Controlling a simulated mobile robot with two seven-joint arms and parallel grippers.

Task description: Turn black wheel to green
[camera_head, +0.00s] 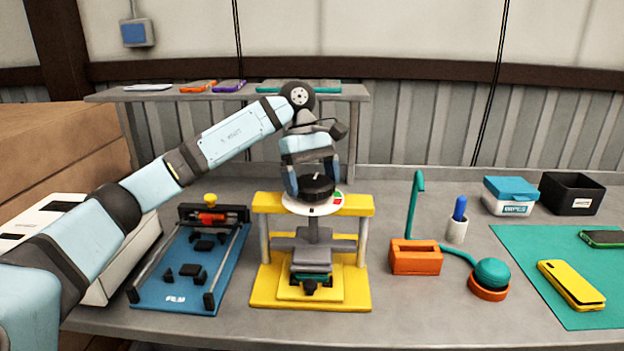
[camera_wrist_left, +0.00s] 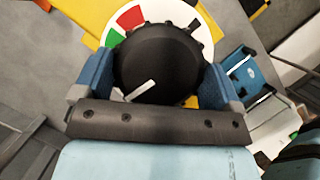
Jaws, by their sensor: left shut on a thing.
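The black wheel (camera_head: 316,188) sits on a white dial disc (camera_head: 299,208) on top of a yellow press-like stand (camera_head: 264,205). My left gripper (camera_head: 313,180) reaches down from above, its two blue fingers on either side of the wheel and shut on it. In the left wrist view the black wheel (camera_wrist_left: 158,62) has a ridged rim and a white pointer line aimed at the lower left. My right gripper is out of view.
A blue fixture (camera_head: 180,298) stands left of the stand. To the right are an orange block (camera_head: 415,262), a teal ball on an orange base (camera_head: 490,274) and a green mat (camera_head: 530,300) with phones. A shelf (camera_head: 350,92) runs behind.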

